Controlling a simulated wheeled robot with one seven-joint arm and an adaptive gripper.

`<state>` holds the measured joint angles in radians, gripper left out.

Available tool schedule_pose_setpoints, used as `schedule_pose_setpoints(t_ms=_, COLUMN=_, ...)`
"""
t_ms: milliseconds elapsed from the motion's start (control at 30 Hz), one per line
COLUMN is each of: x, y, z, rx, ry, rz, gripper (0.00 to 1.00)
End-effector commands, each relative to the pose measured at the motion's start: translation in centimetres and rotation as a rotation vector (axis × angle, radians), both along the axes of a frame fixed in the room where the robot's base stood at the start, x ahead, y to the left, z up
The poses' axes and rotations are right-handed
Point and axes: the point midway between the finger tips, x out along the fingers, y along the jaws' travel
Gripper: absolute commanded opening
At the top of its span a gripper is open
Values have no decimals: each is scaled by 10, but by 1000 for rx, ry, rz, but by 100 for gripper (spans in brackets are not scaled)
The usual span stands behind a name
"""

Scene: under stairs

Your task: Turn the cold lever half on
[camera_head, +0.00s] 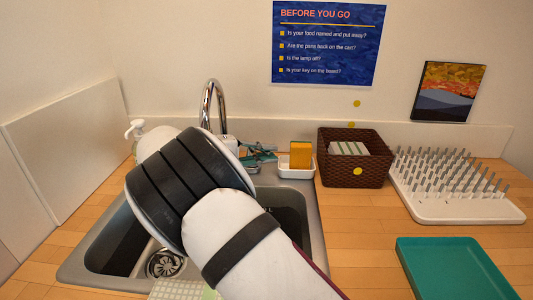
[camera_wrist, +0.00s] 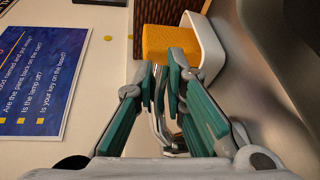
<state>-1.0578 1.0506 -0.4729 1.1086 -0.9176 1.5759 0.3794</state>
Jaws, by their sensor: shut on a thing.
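A chrome tap spout (camera_head: 207,98) arches up behind the steel sink (camera_head: 315,225) in the head view. My gripper (camera_head: 264,153) reaches behind the sink, just right of the spout, mostly hidden by my arm. In the wrist view the teal-padded fingers of my gripper (camera_wrist: 160,82) are close together, with a slim chrome lever (camera_wrist: 157,118) between them. They are shut on this lever. No hot or cold mark shows, and the lever's angle is hard to judge. In the head view the lever is hidden behind my arm and gripper.
A yellow sponge (camera_head: 301,154) in a white holder (camera_head: 296,173) stands close right of my gripper. A brown basket (camera_head: 350,175), a drying rack (camera_head: 470,208) and a teal tray (camera_head: 450,270) lie further right. A soap bottle (camera_head: 135,131) stands left. The wall is close behind.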

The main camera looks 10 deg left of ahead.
Motion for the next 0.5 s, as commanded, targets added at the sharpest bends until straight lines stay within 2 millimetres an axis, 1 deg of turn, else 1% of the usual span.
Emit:
schedule_pose_setpoints(t_ms=33, x=0, y=0, z=-1, rx=0, ry=2, rz=0, gripper=0)
schedule_pose_setpoints(t_ms=67, x=0, y=0, z=-1, rx=0, ry=2, rz=0, gripper=16)
schedule_pose_setpoints(t_ms=100, x=0, y=0, z=-1, rx=0, ry=2, rz=0, gripper=26)
schedule_pose_setpoints(t_ms=133, x=0, y=0, z=-1, rx=0, ry=2, rz=0, gripper=32)
schedule_pose_setpoints(t_ms=500, x=-1, y=2, z=0, rx=0, ry=0, rz=1, gripper=33)
